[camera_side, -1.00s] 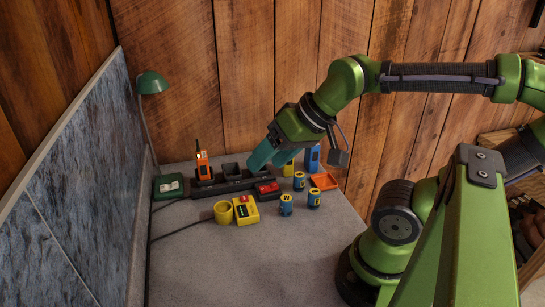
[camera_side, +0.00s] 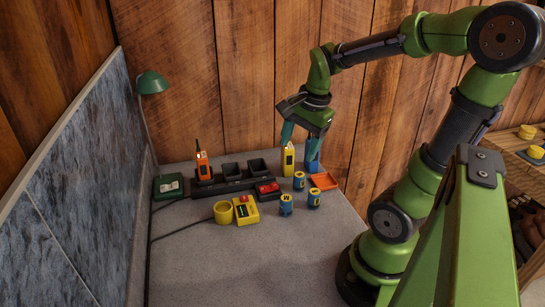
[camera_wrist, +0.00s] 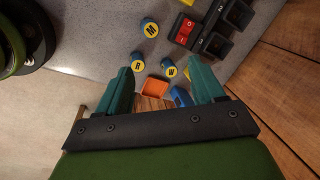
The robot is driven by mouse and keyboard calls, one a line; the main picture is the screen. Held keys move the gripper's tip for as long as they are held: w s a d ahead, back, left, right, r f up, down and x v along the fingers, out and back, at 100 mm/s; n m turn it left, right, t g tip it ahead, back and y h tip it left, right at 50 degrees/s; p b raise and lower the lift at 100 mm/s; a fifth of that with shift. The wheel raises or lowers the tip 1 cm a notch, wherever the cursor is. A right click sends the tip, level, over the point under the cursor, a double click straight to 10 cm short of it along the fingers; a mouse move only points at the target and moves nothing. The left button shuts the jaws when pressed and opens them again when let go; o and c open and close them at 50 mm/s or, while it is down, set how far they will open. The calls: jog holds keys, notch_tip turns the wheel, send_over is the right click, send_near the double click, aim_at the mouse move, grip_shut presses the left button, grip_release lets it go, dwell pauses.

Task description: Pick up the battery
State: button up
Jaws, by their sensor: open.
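I cannot tell for sure which thing is the battery. A yellow upright block with a dark panel (camera_side: 288,161) and a blue upright block (camera_side: 312,155) stand at the back right of the table. My gripper (camera_side: 301,142) is open and empty, pointing down close above these two. In the wrist view, the blue block (camera_wrist: 181,96) shows between the fingers (camera_wrist: 162,90), and the yellow one (camera_wrist: 187,74) is mostly hidden by the right finger. Several blue cylinders with yellow lettered tops (camera_side: 286,205) stand in front.
An orange tray (camera_side: 324,181) lies right of the blocks. A black dock (camera_side: 232,185) holds an orange radio (camera_side: 203,165). The front table is clear.

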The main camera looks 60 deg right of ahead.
aim_at(314, 191)
jog(key=s+d+f+m+g, duration=0.1)
jog(key=s+d+m+g, duration=0.35)
jog(key=m, duration=1.05)
jog(key=shift+t, duration=0.95)
jog(key=f, duration=0.3)
jog(key=w+f, duration=0.1)
jog(key=f, duration=0.3)
jog(key=d+f, duration=0.1)
jog(key=f, duration=0.3)
jog(key=shift+w+f, duration=0.1)
jog(key=shift+w, duration=0.15)
jog(key=shift+a+f, duration=0.2)
jog(key=shift+f, duration=2.5)
jog(key=shift+c, duration=0.3)
